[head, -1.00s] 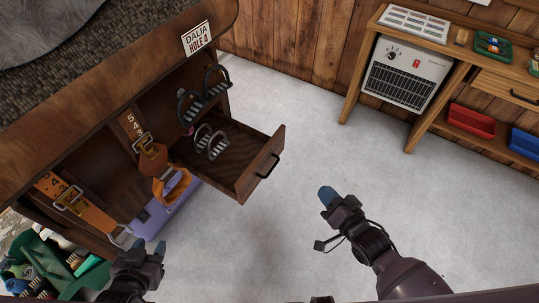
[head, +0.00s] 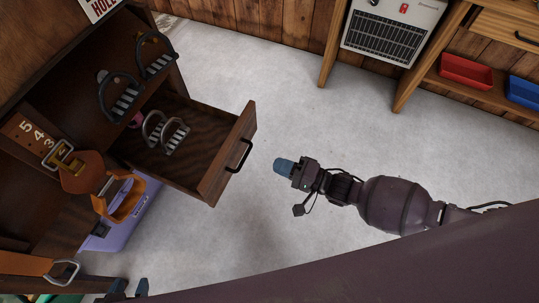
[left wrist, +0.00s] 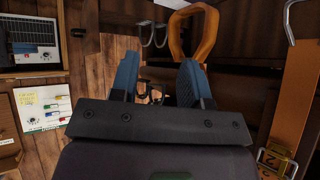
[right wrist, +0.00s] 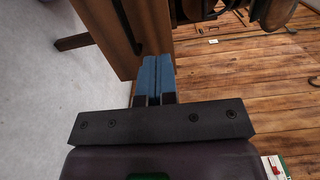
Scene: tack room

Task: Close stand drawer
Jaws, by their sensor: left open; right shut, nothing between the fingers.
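The stand drawer (head: 170,158) is pulled out of the dark wooden stand (head: 60,95), with a pair of stirrups (head: 165,132) at its inner end. Its front panel (head: 229,155) carries a black handle (head: 238,156). My right gripper (head: 284,167) is shut and empty, a short way to the right of the handle and apart from it. In the right wrist view its blue fingertips (right wrist: 154,78) are together. My left gripper (head: 128,288) is at the bottom left of the head view, mostly cut off. In the left wrist view its blue fingers (left wrist: 158,80) are apart with nothing gripped.
Stirrups (head: 120,95) and orange leather straps (head: 122,205) hang on the stand. A workbench (head: 455,50) with a heater (head: 392,28) and red (head: 466,71) and blue bins stands at the upper right. The floor between is clear.

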